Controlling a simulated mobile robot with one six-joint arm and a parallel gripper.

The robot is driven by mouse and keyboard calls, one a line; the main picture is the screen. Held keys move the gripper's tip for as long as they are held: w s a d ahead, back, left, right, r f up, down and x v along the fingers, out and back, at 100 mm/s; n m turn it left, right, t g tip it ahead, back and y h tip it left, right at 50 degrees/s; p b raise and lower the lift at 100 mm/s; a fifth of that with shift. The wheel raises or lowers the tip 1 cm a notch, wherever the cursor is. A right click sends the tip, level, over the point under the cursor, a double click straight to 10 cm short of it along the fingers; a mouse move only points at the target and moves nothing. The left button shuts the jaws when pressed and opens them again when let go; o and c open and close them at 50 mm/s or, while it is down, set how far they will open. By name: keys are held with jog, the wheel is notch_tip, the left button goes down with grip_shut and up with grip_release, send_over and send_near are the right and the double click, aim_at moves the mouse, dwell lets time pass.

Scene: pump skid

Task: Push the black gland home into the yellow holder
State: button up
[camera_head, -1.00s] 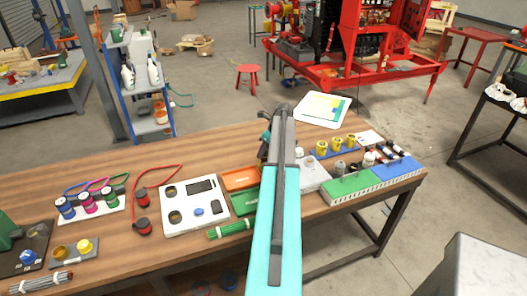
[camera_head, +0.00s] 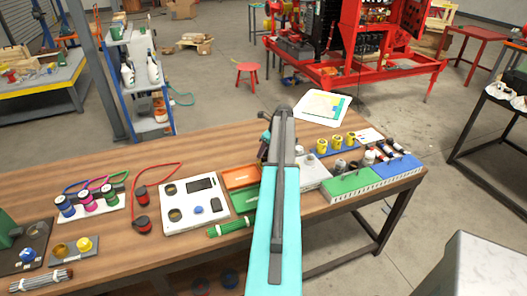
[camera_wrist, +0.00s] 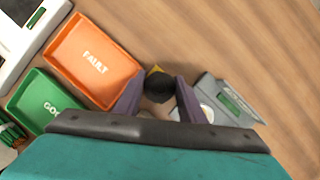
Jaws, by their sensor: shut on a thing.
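In the wrist view, my gripper (camera_wrist: 158,92) has its two purple fingers closed around a round black part, the black gland (camera_wrist: 158,88). In the head view, my arm hides the gripper's fingers, the gland and this yellow part.
An orange FAULT tray (camera_wrist: 94,60) and a green tray (camera_wrist: 42,105) lie left of my gripper. A grey device with a green display (camera_wrist: 230,98) is close on the right. Several yellow fittings (camera_head: 337,141) stand farther right. Bare wood lies beyond the gripper.

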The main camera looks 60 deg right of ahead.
jog(key=shift+f, duration=1)
dwell(0.5)
jog(key=o, duration=1.2)
jog(key=shift+s+r+b, duration=0.1)
jog(key=shift+r+b, duration=0.05)
jog(key=shift+b, duration=0.2)
jog(key=shift+b+v, duration=1.8)
jog(key=shift+v, duration=4.95)
